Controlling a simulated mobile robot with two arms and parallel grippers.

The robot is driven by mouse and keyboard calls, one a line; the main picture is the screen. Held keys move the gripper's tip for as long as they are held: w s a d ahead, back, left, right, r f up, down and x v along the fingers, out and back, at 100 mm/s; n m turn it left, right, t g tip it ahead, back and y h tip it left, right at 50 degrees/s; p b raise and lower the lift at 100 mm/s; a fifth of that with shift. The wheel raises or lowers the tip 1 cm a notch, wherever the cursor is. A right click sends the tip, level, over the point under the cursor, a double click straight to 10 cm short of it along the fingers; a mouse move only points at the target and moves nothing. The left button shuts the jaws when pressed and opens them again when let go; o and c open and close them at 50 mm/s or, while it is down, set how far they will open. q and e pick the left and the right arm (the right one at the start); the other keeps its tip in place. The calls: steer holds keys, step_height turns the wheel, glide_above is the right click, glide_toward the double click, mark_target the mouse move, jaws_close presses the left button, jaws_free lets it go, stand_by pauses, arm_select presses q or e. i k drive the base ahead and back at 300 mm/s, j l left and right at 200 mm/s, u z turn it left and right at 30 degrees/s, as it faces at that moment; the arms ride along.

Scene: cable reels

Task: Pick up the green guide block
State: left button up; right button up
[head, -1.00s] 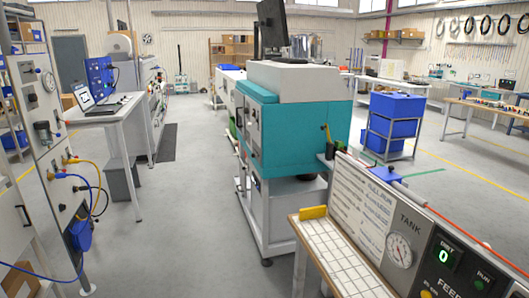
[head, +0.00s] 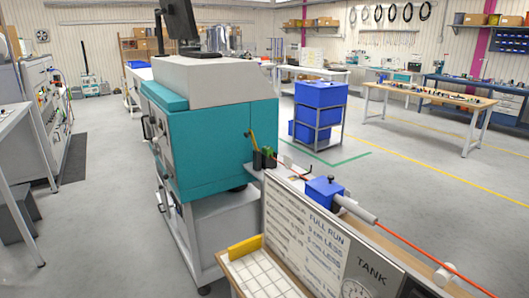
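No block that I can clearly name as the green guide block shows. Small dark green pieces (head: 264,158) stand at the far end of the bench behind the white sign panel, close to a yellow-handled item (head: 252,140). They are too small to tell their exact shape. A blue box (head: 325,191) sits nearer on the same bench, with a grey cylinder (head: 357,209) beside it and a red cable (head: 425,253) running out to the right. Neither of my grippers is in view.
The white sign panel (head: 305,230) stands along the bench's near side. A gridded tray (head: 262,276) with a yellow block (head: 244,246) is at its left. A teal machine (head: 215,145) stands behind. Blue bins (head: 320,95) fill a rack further back. Floor at left is open.

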mark_target(267, 150)
steer(key=i+j, duration=0.3)
steer(key=j, duration=0.2)
steer(key=i+j, duration=0.35)
steer(key=j, duration=0.15)
steer(key=i+j, duration=0.3)
steer(key=j, duration=0.2)
steer(key=i+j, duration=0.35)
steer(key=j, duration=0.15)
steer(key=i+j+u, duration=0.1)
steer(key=i+j, duration=0.2)
steer(key=j, duration=0.2)
